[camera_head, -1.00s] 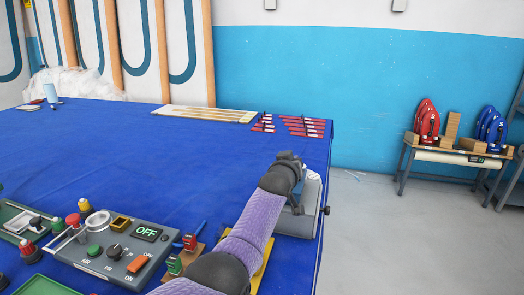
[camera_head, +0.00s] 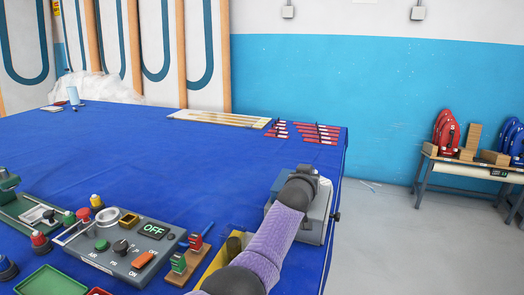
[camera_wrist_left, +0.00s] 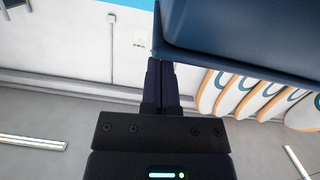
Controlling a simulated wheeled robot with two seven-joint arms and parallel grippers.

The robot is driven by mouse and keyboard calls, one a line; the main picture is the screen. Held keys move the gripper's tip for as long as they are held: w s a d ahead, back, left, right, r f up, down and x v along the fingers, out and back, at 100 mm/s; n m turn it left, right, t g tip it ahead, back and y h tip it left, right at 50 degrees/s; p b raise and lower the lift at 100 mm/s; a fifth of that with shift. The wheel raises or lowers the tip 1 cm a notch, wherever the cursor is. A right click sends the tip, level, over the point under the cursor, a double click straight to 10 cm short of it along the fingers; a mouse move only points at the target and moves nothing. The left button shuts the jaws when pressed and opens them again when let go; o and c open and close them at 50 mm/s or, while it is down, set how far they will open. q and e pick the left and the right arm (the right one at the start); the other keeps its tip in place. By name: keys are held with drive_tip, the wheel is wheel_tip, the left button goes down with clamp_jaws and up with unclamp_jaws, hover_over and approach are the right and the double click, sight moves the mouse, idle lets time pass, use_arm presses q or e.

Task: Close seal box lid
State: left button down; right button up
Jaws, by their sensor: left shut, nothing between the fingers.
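The grey seal box (camera_head: 318,222) stands at the right edge of the blue table in the head view. My purple-sleeved left arm covers much of it, so I cannot tell how its lid stands. My left gripper (camera_head: 303,174) is at the box's upper part, seen from behind with its fingertips hidden. In the left wrist view, which is upside down, the left gripper (camera_wrist_left: 161,75) is shut and empty. A dark blue panel (camera_wrist_left: 240,40) lies close beside its fingers; I cannot tell whether they touch. My right gripper is not in view.
A control panel (camera_head: 125,245) reading OFF and small coloured tools (camera_head: 185,260) stand left of my arm. A yellow tray (camera_head: 215,262) is beside my forearm. The middle of the blue table (camera_head: 140,160) is clear. Open floor (camera_head: 400,240) lies right of the table.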

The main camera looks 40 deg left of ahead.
use_arm(q)
wheel_tip(320, 180, up, 5)
drive_tip(key=p, duration=0.5)
drive_tip(key=shift+s, duration=0.15)
drive_tip(key=p+v, duration=0.2)
drive_tip(key=v, duration=0.1)
drive_tip(key=shift+d+p, duration=0.2)
drive_tip(key=shift+p, duration=0.2)
drive_tip(key=f+p+v, duration=0.1)
drive_tip(key=p+v, duration=0.1)
drive_tip(key=v, duration=0.4)
drive_tip(key=shift+s, duration=0.5)
